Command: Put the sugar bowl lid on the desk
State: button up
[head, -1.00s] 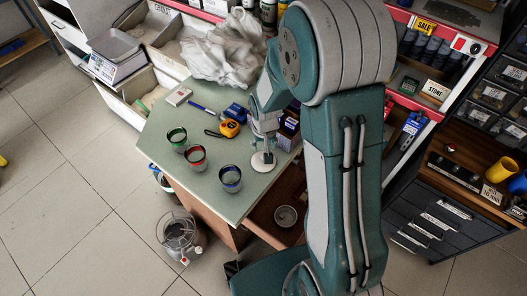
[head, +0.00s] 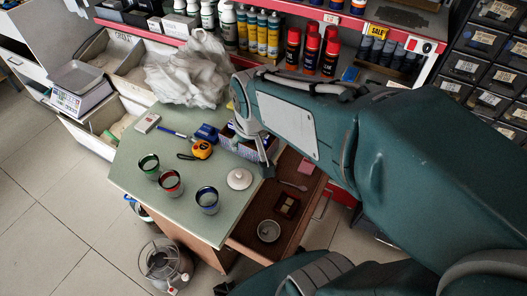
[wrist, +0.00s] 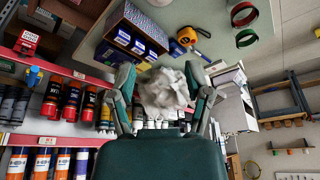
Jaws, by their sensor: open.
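The white round sugar bowl lid (head: 239,179) lies flat on the green desk top (head: 185,222), near its right edge, with its knob up. My gripper (head: 266,172) is just to the right of the lid in the head view, apart from it, near the desk's edge and a blue box. In the wrist view my gripper (wrist: 162,78) shows its two fingers spread with nothing held between them. The lid is not seen in the wrist view. The grey sugar bowl (head: 268,231) stands uncovered in the open brown drawer below the desk top.
Three glasses with green, red (head: 171,183) and blue rims stand left of the lid. A yellow tape measure (head: 201,150) and a blue box (head: 240,147) lie behind it. A spoon (head: 293,185) is in the drawer. Shelves with red spray cans (head: 311,50) stand behind.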

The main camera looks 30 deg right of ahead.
jog(key=s+r+t, duration=0.1)
jog(key=s+r, duration=0.4)
jog(key=s, duration=0.4)
jog(key=shift+s+n+t, duration=0.2)
jog(key=shift+n+t, duration=0.2)
jog(key=shift+a+r, duration=0.1)
